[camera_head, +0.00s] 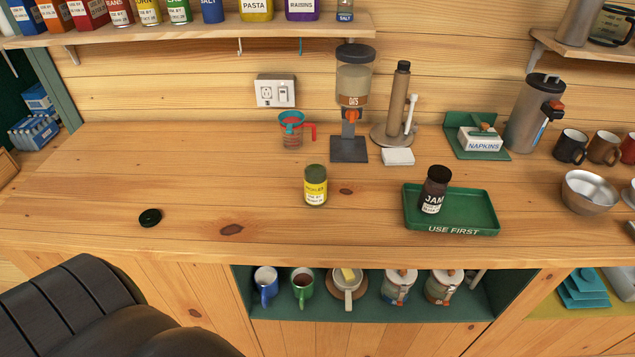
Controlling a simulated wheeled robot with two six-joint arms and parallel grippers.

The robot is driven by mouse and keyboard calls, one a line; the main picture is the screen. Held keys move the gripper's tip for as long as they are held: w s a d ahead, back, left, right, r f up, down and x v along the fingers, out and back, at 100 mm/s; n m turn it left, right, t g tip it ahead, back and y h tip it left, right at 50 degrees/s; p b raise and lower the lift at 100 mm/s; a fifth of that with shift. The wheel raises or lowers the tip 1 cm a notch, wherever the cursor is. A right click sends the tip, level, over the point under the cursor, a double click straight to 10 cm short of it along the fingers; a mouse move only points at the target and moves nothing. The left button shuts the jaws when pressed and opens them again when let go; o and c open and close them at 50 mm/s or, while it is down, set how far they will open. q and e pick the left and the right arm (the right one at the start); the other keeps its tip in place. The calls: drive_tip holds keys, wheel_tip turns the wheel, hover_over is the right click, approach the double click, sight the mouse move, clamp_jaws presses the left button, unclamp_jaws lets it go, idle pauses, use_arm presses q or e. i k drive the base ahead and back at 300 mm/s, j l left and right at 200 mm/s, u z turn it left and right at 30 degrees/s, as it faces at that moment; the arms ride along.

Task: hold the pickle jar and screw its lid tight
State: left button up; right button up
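The pickle jar (316,188) stands upright on the wooden counter, near the middle of the head view. It has a yellow label and a green top; I cannot tell for certain whether the top is open. A small dark green round lid (150,217) lies flat on the counter, well to the left of the jar and nearer the front edge. Neither of my grippers is in view, and nothing touches the jar or the lid.
A green "USE FIRST" tray (483,213) holding a dark jam jar (435,190) is right of the pickle jar. Behind stand a measuring cup (292,130), an oats dispenser (351,100) and a paper towel holder (397,105). The counter (232,195) between lid and jar is clear.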

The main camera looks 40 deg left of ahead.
sight(315, 171)
drive_tip(key=u, duration=2.25)
drive_tip(key=z, duration=0.25)
drive_tip(key=i+j+z, duration=0.15)
drive_tip(key=j+z, duration=0.2)
drive_tip(key=i+j+z, duration=0.15)
drive_tip(key=j+z, duration=0.55)
drive_tip(key=i+j, duration=0.1)
drive_tip(key=j, duration=0.5)
drive_tip(key=j+z, duration=0.1)
drive_tip(key=j, duration=0.55)
drive_tip(key=i, duration=0.05)
